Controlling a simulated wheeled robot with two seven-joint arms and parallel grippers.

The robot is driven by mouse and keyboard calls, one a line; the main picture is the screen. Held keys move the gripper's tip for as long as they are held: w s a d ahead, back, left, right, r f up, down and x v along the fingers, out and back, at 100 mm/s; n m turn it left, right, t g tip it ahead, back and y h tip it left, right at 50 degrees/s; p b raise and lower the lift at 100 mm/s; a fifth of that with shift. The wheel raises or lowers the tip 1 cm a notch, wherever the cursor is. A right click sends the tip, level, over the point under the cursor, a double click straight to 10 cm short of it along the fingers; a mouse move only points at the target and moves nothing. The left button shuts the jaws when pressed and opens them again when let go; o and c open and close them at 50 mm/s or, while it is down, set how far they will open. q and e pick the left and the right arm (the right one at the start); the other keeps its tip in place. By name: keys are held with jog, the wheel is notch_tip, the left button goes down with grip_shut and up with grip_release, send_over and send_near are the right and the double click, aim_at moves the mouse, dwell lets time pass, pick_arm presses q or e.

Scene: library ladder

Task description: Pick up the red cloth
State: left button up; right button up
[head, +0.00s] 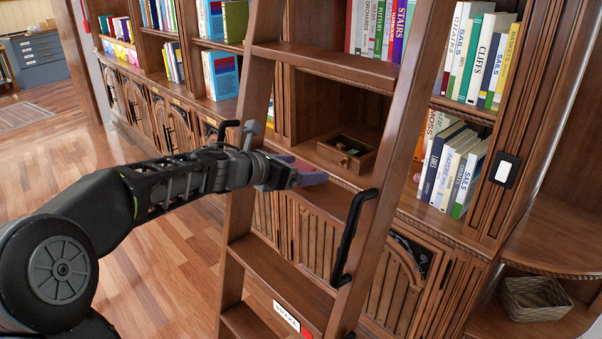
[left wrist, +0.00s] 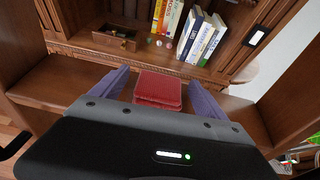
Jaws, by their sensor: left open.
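The red cloth (left wrist: 158,90) shows in the left wrist view as a small folded, rectangular pad. It appears to lie on a wooden ladder step (left wrist: 60,82). My left gripper (left wrist: 158,78) is open, with one purple finger on each side of the cloth and visible gaps between. The cloth's near edge is hidden by the gripper body. In the head view my left gripper (head: 298,176) reaches in from the left at the ladder's middle step; the cloth is mostly hidden there. My right gripper is in neither view.
The wooden ladder (head: 378,170) leans before the bookcase, with a black handle (head: 352,238) on its right rail. Behind stand an open small drawer (head: 347,153) and shelved books (head: 455,165). A basket (head: 535,298) sits at the lower right. Floor at left is clear.

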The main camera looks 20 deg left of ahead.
aim_at(301, 167)
pick_arm(q)
jog(key=shift+c, duration=0.2)
dwell(0.3)
jog(key=c, duration=1.4)
jog(key=shift+r, duration=0.2)
jog(key=shift+r+p, duration=0.3)
jog(key=shift+r, duration=0.25)
notch_tip(301, 167, up, 2)
jog(key=shift+r+p, duration=0.1)
jog(key=shift+p, duration=0.25)
jog(key=s+a+b, duration=0.1)
jog(key=s+a, duration=0.1)
jog(key=s, duration=0.3)
jog(key=s+a+b, duration=0.1)
jog(key=s+a, duration=0.1)
jog(key=s, duration=0.4)
jog(key=s+a+b, duration=0.1)
jog(key=s+a, duration=0.1)
jog(key=s, duration=0.4)
jog(key=shift+a, duration=0.2)
